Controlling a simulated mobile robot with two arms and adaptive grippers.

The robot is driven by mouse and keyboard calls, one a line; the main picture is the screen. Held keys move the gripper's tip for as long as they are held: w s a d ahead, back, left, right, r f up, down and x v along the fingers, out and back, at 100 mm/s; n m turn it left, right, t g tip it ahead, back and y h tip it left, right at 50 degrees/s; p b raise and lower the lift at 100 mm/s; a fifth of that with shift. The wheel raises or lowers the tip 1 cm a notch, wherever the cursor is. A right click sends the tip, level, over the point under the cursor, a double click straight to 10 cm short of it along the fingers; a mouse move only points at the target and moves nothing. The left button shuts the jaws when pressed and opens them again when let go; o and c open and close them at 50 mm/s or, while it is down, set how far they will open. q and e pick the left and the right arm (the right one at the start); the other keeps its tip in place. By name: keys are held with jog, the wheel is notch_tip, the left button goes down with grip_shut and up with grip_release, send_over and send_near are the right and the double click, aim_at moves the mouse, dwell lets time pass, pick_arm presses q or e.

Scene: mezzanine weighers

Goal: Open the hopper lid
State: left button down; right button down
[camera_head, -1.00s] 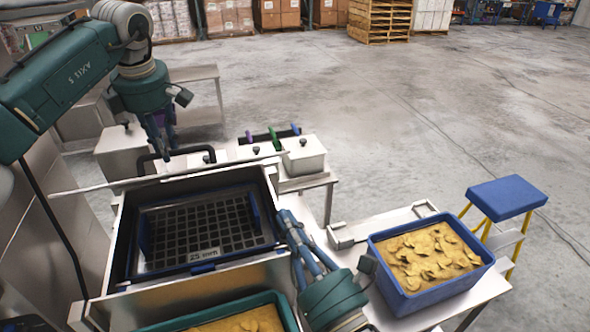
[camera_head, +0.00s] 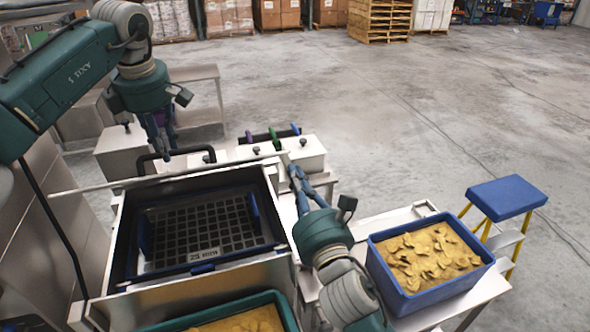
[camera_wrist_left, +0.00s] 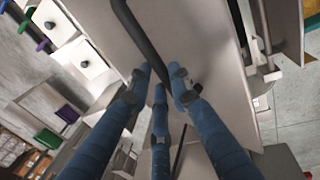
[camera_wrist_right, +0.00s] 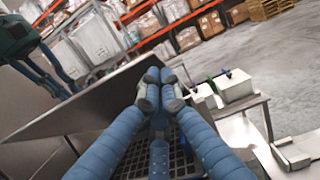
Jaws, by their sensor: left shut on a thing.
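The hopper lid stands raised, seen nearly edge-on as a pale strip (camera_head: 215,169) in the head view; its grey panel also fills the left of the right wrist view (camera_wrist_right: 75,110). My left gripper (camera_head: 162,148) is shut on the lid's black handle (camera_head: 143,166), which runs between its fingers in the left wrist view (camera_wrist_left: 130,22). The open hopper (camera_head: 122,235) below holds a dark grid (camera_head: 205,225) with a "25 mm" label. My right gripper (camera_head: 293,172) is near the lid's right end; its fingers look closed together (camera_wrist_right: 160,78). Contact with the lid is unclear.
A blue crate of yellow chips (camera_head: 386,270) stands on the right bench, beside a blue-topped step stool (camera_head: 507,197). A green-rimmed tub (camera_head: 280,296) is at the front. White lidded bins (camera_head: 306,156) stand behind the hopper. Open floor lies beyond.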

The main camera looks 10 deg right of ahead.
aim_at(290, 152)
pick_arm(q)
jog(key=shift+w+a+f, duration=0.1)
jog(key=shift+a+f, duration=0.05)
jog(key=shift+f, duration=0.1)
pick_arm(e)
jog(key=shift+w+a+r, duration=0.1)
jog(key=shift+w+r, duration=0.3)
jog(key=shift+r, duration=0.1)
jog(key=shift+w+r, duration=0.35)
jog(key=shift+r, duration=0.25)
jog(key=shift+w+r, duration=0.3)
jog(key=shift+r, duration=0.3)
pick_arm(q)
jog(key=c, duration=1.8)
grip_release()
jog(key=shift+o, duration=1.2)
jog(key=shift+w+f, duration=0.2)
jog(key=shift+w, duration=0.15)
pick_arm(e)
jog(key=shift+w+a+f, duration=0.15)
jog(key=shift+w+f, duration=0.1)
jog(key=shift+w, duration=0.2)
jog(key=shift+f, duration=0.1)
pick_arm(q)
jog(key=shift+r, duration=0.15)
